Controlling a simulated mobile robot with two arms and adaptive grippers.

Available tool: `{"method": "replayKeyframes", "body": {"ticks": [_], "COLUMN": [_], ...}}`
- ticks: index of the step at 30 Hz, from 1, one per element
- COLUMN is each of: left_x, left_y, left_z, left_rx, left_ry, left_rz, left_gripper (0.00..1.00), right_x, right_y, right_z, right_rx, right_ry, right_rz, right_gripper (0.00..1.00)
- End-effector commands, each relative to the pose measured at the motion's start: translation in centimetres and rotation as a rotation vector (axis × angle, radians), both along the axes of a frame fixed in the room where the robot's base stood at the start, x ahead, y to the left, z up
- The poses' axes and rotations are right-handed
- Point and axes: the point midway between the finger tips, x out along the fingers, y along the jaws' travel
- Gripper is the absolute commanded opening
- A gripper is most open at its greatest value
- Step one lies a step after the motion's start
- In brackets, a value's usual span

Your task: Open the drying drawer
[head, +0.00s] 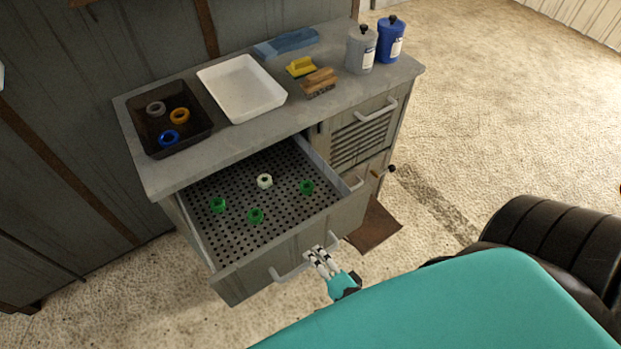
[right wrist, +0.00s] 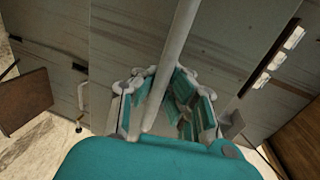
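The drying drawer (head: 290,250) is the wide grey drawer at the cabinet's lower left. It stands pulled far out, showing a dark perforated floor (head: 235,190). Three green rings and a pale ring (head: 264,181) lie on it. My right gripper (head: 318,256) is at the drawer's pale bar handle (head: 287,274), with its fingers close together on either side of the bar. In the right wrist view the handle (right wrist: 178,50) runs between the fingers of the gripper (right wrist: 163,85), which look closed on it. My left gripper is not in view.
The countertop holds a black tray (head: 146,143) with rings, a white tray (head: 240,92), a yellow item (head: 300,66), a brush (head: 319,82), and grey (head: 360,50) and blue (head: 391,40) canisters. A vented front (head: 360,140) is right of the drawer.

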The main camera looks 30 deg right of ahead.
Motion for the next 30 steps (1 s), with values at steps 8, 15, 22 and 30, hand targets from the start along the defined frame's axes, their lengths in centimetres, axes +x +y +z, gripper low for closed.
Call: {"method": "replayKeyframes", "body": {"ticks": [8, 15, 22, 30], "left_x": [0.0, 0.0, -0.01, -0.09], "left_y": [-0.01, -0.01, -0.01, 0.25], "left_z": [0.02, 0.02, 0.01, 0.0], "left_rx": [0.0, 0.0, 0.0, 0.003], "left_ry": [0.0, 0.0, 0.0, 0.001], "left_rz": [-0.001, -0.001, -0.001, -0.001], "left_gripper": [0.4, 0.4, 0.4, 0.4], "right_x": [-0.07, -0.04, -0.04, -0.98], "right_y": [-0.02, -0.01, 0.0, -0.03], "right_z": [0.05, 0.05, 0.03, 0.16], "right_rx": [0.0, 0.0, 0.0, -0.001], "right_ry": [-0.001, -0.001, -0.001, 0.001], "right_rz": [0.0, 0.0, 0.0, 0.0], "right_gripper": [0.0, 0.22, 0.36, 0.36]}}
